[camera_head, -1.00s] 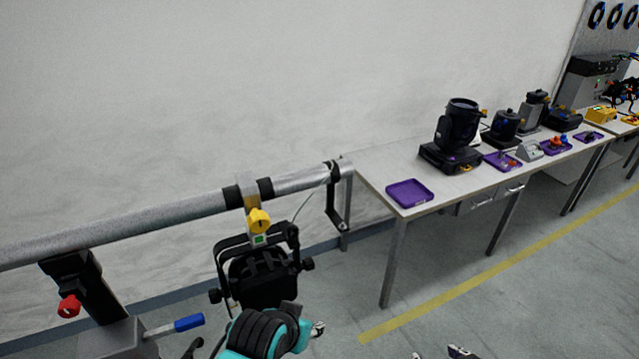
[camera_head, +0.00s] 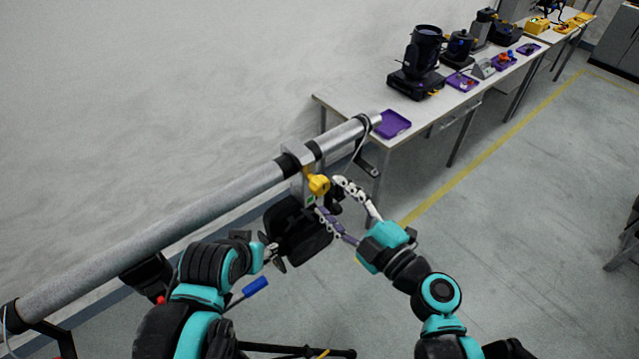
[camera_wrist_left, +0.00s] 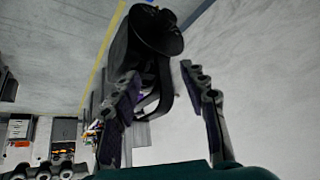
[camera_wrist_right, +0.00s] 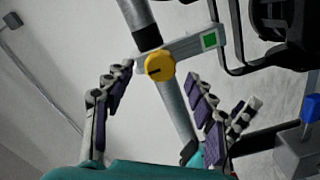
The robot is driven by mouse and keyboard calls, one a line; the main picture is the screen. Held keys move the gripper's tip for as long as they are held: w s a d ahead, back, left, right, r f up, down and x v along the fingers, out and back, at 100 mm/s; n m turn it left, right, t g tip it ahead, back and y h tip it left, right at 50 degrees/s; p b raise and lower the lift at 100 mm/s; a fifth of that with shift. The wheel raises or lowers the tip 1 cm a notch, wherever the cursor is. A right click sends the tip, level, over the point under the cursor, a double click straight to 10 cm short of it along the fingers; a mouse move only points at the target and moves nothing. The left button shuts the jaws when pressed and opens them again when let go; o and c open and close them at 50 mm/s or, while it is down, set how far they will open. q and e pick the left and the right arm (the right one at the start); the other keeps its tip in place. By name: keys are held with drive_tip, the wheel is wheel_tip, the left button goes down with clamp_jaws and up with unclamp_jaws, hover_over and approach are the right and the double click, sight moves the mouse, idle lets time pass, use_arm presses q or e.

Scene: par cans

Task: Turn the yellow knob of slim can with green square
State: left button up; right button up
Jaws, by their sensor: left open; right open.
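The yellow knob (camera_head: 318,184) sits on the clamp of the slim black can (camera_head: 298,232), which hangs from the grey pipe. In the right wrist view the knob (camera_wrist_right: 159,65) lies between and beyond the fingers, on a bracket bearing the green square (camera_wrist_right: 209,40). My right gripper (camera_head: 333,194) is open, its fingers spread near the knob; I see no contact. My left gripper (camera_head: 272,255) is open beside the can's body. In the left wrist view the black can (camera_wrist_left: 152,48) shows by and beyond the left gripper's fingers (camera_wrist_left: 163,80).
The grey pipe (camera_head: 210,207) runs diagonally along the wall. A blue-handled part (camera_head: 254,287) and a red knob (camera_head: 161,299) are at lower left. The table with a purple tray (camera_head: 392,124) and several devices stands behind right.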

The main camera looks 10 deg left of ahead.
sight(323, 190)
drive_tip(key=x, duration=0.4)
drive_tip(key=shift+a+f+b, duration=0.1)
drive_tip(key=shift+a+b, duration=0.05)
drive_tip(key=shift+b, duration=0.2)
drive_tip(key=shift+w+a, duration=0.2)
drive_tip(key=shift+w, duration=0.05)
drive_tip(key=c, duration=1.2)
drive_tip(key=shift+o, duration=0.2)
drive_tip(key=shift+m, duration=0.3)
